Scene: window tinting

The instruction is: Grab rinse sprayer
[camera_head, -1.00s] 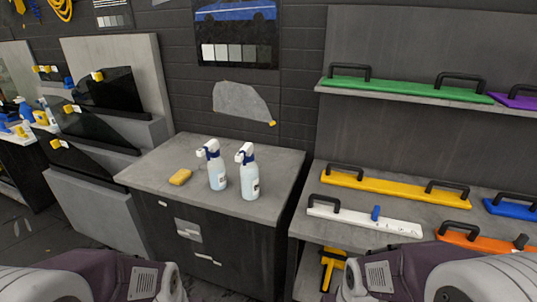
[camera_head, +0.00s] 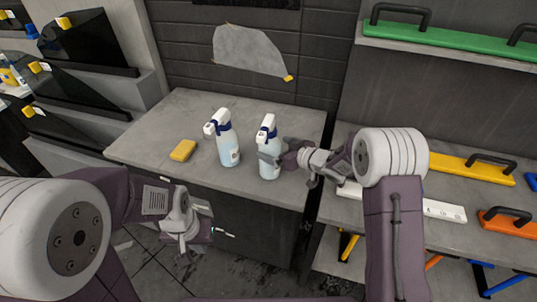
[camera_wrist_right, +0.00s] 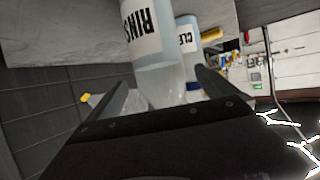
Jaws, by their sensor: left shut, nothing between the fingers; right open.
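The rinse sprayer (camera_head: 268,134), a clear-blue bottle with a white and blue spray head, stands upright on the grey cabinet top. In the right wrist view its label reads "RINS" and the bottle (camera_wrist_right: 158,75) lies between the two fingers. My right gripper (camera_head: 272,156) is open at the bottle's right side in the head view; contact cannot be told. A second sprayer (camera_head: 226,145) stands upright to its left; its label (camera_wrist_right: 186,38) starts with "CLE". My left gripper (camera_head: 225,234) is shut and empty, low in front of the cabinet.
A yellow sponge (camera_head: 183,150) lies left of the bottles on the cabinet top (camera_head: 150,135). To the right a shelf holds a white bar (camera_head: 445,211), a yellow bar (camera_head: 485,168) and an orange bar (camera_head: 512,223) with black handles. A dark wall stands behind.

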